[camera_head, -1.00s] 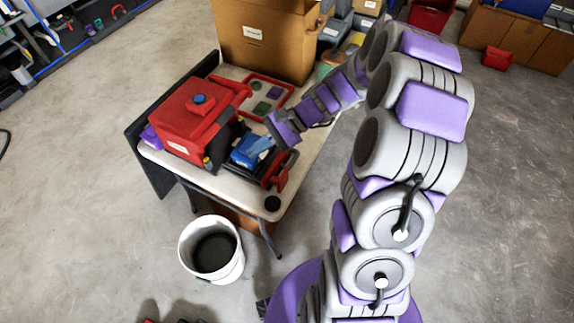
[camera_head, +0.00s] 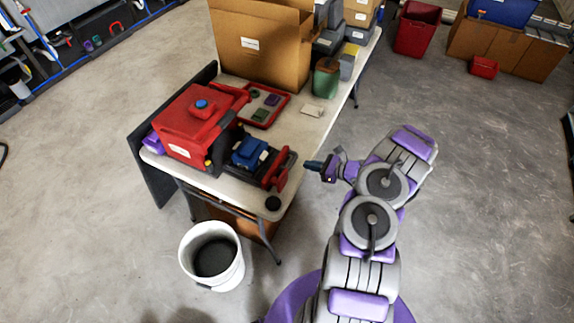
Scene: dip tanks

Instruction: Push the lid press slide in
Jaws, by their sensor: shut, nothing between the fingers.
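The lid press is a red, box-like machine (camera_head: 190,122) with a blue knob on top, standing on the front part of the white table. Its dark slide (camera_head: 283,158) sticks out of the right side, with a red handle bar (camera_head: 277,173) at its outer end. A blue piece (camera_head: 248,152) sits on the slide, close to the press body. My gripper (camera_head: 308,165) is shut and empty. In the picture it is just right of the handle, by the table's right edge, pointing left toward it. A small gap shows between them.
A red tray (camera_head: 246,118) with small green and purple pieces lies behind the press. A big cardboard box (camera_head: 257,52) and a green container (camera_head: 325,80) stand farther back. A white bucket (camera_head: 213,254) is on the floor in front.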

